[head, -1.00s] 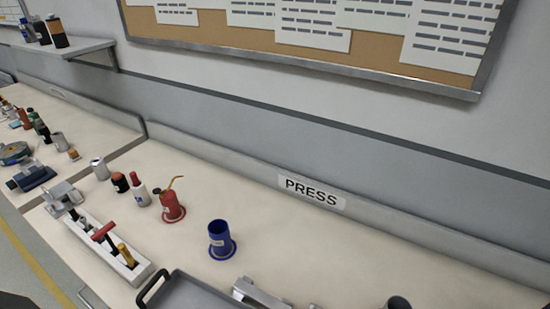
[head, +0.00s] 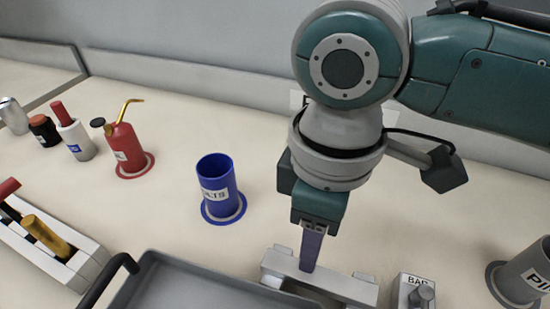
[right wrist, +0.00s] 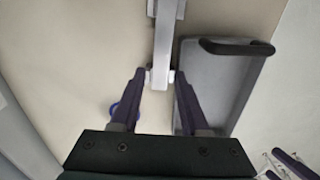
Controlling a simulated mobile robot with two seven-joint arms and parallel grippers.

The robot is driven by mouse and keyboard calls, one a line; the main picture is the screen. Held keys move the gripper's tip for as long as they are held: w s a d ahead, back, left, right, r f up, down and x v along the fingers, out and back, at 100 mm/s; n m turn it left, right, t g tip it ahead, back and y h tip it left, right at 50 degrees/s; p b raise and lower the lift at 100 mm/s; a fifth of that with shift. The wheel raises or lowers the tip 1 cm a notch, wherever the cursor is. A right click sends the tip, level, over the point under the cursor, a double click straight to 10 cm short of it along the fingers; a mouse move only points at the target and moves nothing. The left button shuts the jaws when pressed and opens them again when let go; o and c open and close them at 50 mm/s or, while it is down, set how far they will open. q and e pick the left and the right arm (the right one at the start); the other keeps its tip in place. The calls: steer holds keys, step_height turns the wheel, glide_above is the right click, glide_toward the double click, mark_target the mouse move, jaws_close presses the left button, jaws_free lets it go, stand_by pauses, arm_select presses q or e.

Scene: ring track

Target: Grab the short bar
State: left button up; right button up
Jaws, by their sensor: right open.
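My right gripper (head: 311,262) points down at a pale metal fixture (head: 350,288) on the bench. In the right wrist view its two purple fingers (right wrist: 160,76) are apart. A light grey metal piece (right wrist: 163,45) reaches down between the fingertips, with small bright knobs near the tips. I cannot tell whether the fingers touch it. I cannot tell for sure which piece is the short bar.
A grey tray (head: 185,285) with a black handle (head: 108,278) lies left of the fixture. A blue cup (head: 218,185), a red oil can (head: 124,148) and a white tool rack (head: 88,262) stand further left. A grey cylinder (head: 525,272) stands at the right edge.

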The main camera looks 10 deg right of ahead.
mark_target(318, 279)
steer(key=shift+s+f, duration=0.2)
steer(key=shift+f, duration=0.95)
step_height(318, 279, down, 5)
steer(key=shift+w+a+f+b, duration=0.1)
steer(key=shift+a+f+b, duration=0.1)
steer(key=shift+b, duration=0.65)
jaws_close()
